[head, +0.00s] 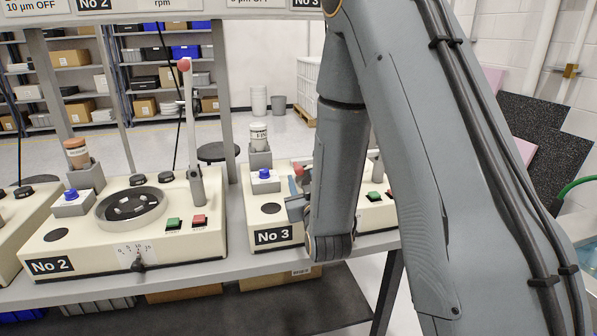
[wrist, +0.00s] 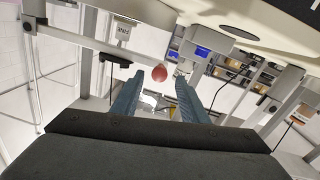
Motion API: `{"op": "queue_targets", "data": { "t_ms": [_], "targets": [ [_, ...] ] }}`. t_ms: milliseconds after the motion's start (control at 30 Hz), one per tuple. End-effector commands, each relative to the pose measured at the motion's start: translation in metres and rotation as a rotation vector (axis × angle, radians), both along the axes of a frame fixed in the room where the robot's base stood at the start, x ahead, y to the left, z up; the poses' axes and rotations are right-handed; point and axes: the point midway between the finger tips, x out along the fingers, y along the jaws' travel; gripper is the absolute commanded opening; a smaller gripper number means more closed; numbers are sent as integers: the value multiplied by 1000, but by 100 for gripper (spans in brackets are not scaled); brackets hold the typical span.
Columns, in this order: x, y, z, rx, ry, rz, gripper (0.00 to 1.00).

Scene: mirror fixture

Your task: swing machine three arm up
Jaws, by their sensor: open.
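Machine three (head: 262,217), a cream box with a "No 3" label, stands on the bench, partly hidden behind my arm. A red ball knob (head: 298,169) shows low over it; most of its swing arm is hidden in the head view. In the wrist view the red knob (wrist: 160,73) sits between the fingertips at the end of a pale bar (wrist: 95,45). My gripper (head: 294,196) is open at the knob, its fingers (wrist: 159,80) on either side. I cannot tell whether they touch it.
Machine two (head: 85,240) stands to the left, its swing arm (head: 188,120) upright with a red knob on top. Machine three carries a blue button (head: 264,174) and a white labelled container (head: 259,136) on a holder. Posts and a sign board stand above the bench.

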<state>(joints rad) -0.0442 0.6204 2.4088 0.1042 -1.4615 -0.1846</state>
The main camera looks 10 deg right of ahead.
Motion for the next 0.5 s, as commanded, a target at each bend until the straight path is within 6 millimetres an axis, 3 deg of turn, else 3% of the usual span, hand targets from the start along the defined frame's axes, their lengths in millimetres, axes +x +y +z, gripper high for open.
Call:
{"op": "queue_targets", "data": {
  "t_ms": [300, 500],
  "targets": [
    [48, -3, 1, 0, 1, 0, 40],
    [65, -4, 1, 0, 2, 0, 40]
  ]
}}
